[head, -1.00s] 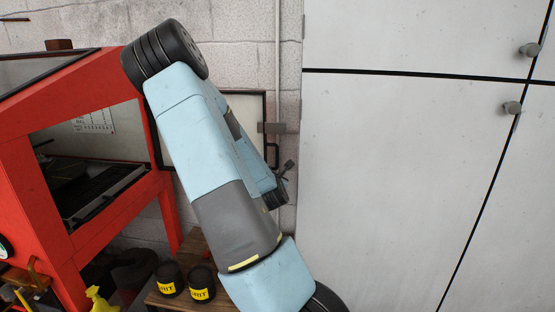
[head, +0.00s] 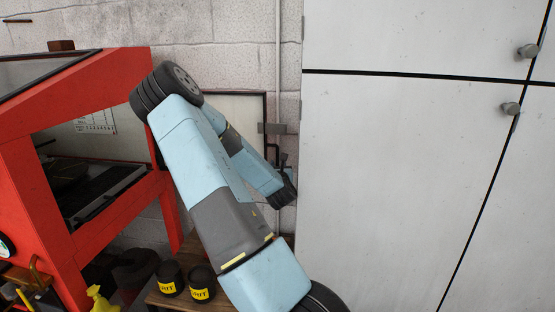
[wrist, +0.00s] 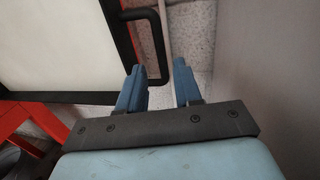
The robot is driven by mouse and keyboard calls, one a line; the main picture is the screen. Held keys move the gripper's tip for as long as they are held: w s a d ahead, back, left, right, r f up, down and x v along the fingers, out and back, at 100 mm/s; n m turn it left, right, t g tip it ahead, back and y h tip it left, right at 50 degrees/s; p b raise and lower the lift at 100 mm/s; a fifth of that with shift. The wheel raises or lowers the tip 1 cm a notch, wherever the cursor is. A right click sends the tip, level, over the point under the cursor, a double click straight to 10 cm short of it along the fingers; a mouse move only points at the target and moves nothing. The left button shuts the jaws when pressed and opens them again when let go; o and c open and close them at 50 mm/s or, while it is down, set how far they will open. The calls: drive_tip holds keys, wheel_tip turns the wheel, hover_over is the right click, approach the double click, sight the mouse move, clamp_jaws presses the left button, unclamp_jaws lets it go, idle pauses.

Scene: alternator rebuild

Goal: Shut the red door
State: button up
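The red cabinet (head: 110,222) stands at the left with its side opening uncovered. Its door (head: 238,106), a pale panel in a dark frame, stands open against the block wall, partly hidden behind my arm. The door panel also shows in the wrist view (wrist: 55,45). A black bar handle (head: 273,152) is on the door's right edge; the handle shows in the wrist view (wrist: 158,45) too. My gripper (wrist: 158,75) is open, its two blue fingers apart. The handle's lower end appears between the fingertips; I cannot tell whether they touch it.
A large pale cupboard (head: 390,180) with knobs fills the right side, close to my wrist. Two black tubs with yellow labels (head: 187,283) stand on a low wooden bench. A yellow spray bottle (head: 100,300) is at the bottom left. A pipe (head: 278,60) runs up the wall.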

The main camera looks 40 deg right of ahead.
sight(277, 158)
drive_tip(key=x, duration=0.7)
drive_tip(key=shift+w+d, duration=0.2)
drive_tip(key=shift+w, duration=0.1)
drive_tip(key=shift+c, duration=0.2)
clamp_jaws()
